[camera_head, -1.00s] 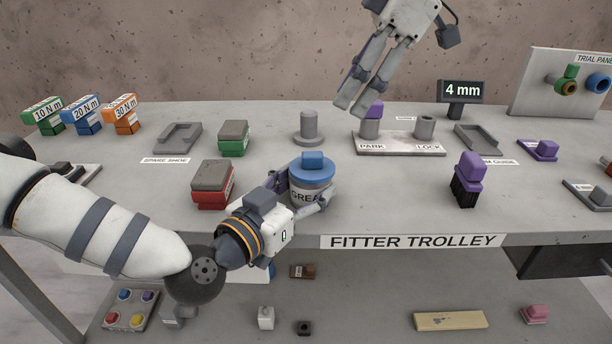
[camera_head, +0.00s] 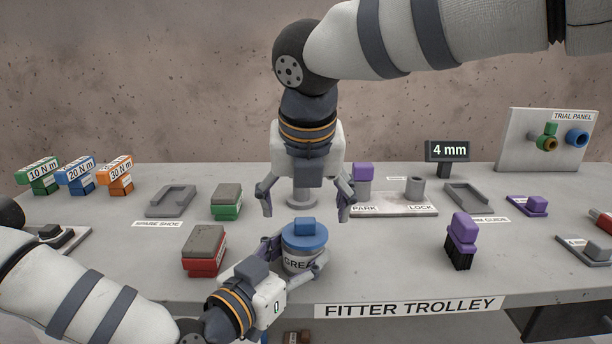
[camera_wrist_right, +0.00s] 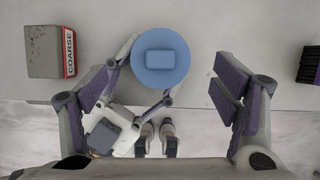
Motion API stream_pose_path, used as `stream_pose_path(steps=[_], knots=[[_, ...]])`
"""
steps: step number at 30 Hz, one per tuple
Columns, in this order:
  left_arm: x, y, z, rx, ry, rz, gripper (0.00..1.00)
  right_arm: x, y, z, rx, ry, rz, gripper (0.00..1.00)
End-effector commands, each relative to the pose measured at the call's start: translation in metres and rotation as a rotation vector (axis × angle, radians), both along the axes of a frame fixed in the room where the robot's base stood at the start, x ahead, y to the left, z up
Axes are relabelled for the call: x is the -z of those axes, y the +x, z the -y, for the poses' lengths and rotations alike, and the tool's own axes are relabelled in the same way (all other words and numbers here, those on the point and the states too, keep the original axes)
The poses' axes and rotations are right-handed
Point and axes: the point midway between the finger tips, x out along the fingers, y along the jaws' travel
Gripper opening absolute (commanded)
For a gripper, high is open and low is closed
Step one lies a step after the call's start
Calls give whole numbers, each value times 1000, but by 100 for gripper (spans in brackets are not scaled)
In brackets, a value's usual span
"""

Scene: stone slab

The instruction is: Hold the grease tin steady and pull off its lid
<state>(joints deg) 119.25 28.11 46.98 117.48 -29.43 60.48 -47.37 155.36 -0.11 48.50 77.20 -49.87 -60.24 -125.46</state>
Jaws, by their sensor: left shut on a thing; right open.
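The grease tin (camera_head: 301,262) stands near the front edge of the trolley top, with a "GREA…" label partly hidden by fingers. Its blue lid (camera_head: 304,238) is on it, with a raised block-shaped knob on top (camera_head: 305,225). My left gripper (camera_head: 296,265) is shut around the tin's body from the front left. My right gripper (camera_head: 307,212) points down above the tin, open and empty, with its fingers spread to either side of the lid. In the right wrist view the lid (camera_wrist_right: 160,73) lies between the open fingers, apart from them.
A red block with a grey top (camera_head: 204,250) stands left of the tin, and a green one (camera_head: 226,202) behind it. A purple-topped brush (camera_head: 462,240) stands to the right. The top is clear between tin and brush.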

Motion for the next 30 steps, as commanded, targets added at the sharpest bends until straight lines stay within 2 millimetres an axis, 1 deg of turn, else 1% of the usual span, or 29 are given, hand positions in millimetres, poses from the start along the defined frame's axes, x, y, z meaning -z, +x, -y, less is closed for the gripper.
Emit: stream_pose_path(steps=[1,3,6,10,16,17,18,20,21,23,24,25,26,27,29,30], knots=[[0,0,0,-1,1,-1,6,10,3,0,-1,-1,-3,81],[0,0,0,-1,1,-1,6,20,8,0,0,-1,-2,81],[0,0,0,-1,1,-1,6,30,12,0,1,-2,-1,81],[0,0,0,-1,1,-1,6,35,14,0,2,0,0,81],[0,0,0,-1,1,-1,6,35,15,0,2,0,0,81],[0,0,0,-1,1,-1,6,35,15,0,2,0,0,75],[0,0,0,-1,1,-1,6,35,14,0,2,0,0,66],[0,0,0,-1,1,-1,6,35,14,0,2,0,0,52],[0,0,0,-1,1,-1,6,35,14,0,2,0,0,43],[0,0,0,-1,1,-1,6,35,14,0,2,0,0,29],[0,0,0,-1,1,-1,6,35,14,0,2,0,0,20],[0,0,0,-1,1,-1,6,35,14,0,2,0,0,17],[0,0,0,-1,1,-1,6,35,14,0,2,0,0,17],[0,0,0,-1,1,-1,6,35,14,0,2,0,-1,41],[0,0,0,-1,1,-1,6,35,14,0,2,0,-1,27],[0,0,0,-1,1,-1,6,35,14,0,2,0,-1,18]])
